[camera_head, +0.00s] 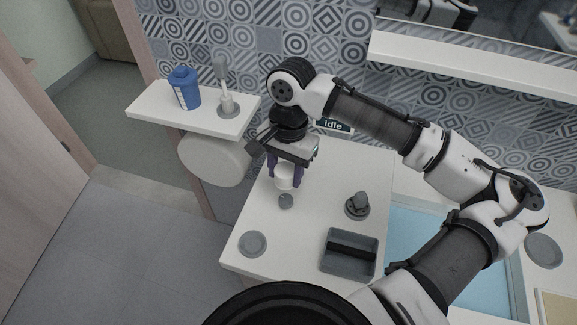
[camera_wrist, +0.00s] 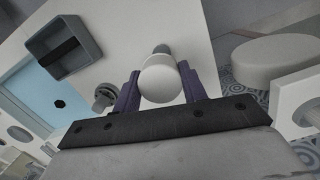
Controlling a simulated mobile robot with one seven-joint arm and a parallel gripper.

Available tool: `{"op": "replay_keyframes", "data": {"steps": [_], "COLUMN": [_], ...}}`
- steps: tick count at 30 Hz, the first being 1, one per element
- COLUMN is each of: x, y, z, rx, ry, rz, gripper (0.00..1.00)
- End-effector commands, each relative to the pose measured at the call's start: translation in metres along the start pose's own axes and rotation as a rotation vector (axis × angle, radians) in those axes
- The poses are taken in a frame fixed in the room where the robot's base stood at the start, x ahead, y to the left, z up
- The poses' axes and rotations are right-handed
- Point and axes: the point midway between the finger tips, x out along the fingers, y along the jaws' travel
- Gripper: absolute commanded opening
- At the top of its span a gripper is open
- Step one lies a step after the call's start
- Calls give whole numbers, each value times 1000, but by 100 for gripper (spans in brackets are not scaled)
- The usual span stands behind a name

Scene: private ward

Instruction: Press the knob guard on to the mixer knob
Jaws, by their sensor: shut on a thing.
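The knob guard (camera_head: 284,180) is a white rounded cap. My gripper (camera_head: 285,171) is shut on it, its two purple fingers on either side, above the white counter. The guard fills the space between the fingers in the wrist view (camera_wrist: 160,82). A small grey knob (camera_head: 286,201), apparently the mixer knob, stands just below and in front of the guard in the head view. It shows partly behind the guard in the wrist view (camera_wrist: 161,49). I cannot tell whether guard and knob touch.
A grey round-based fitting (camera_head: 357,207) and a grey open tray (camera_head: 348,252) are to the right on the counter (camera_head: 310,225). A grey disc (camera_head: 252,243) lies front left. A shelf (camera_head: 150,118) holds a blue cup (camera_head: 184,88). A sign reads "idle" (camera_head: 333,125).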

Motion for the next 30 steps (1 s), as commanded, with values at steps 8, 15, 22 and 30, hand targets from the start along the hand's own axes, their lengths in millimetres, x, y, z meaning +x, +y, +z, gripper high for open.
{"op": "replay_keyframes", "data": {"steps": [8, 15, 22, 30], "x": [-1, 14, 37, 55], "y": [0, 0, 0, 0], "z": [0, -2, -4, -7], "rx": [-1, -1, -2, -2], "ry": [-2, -2, -2, -1], "rz": [-1, 0, 0, 0], "gripper": [15, 15, 15, 15]}}
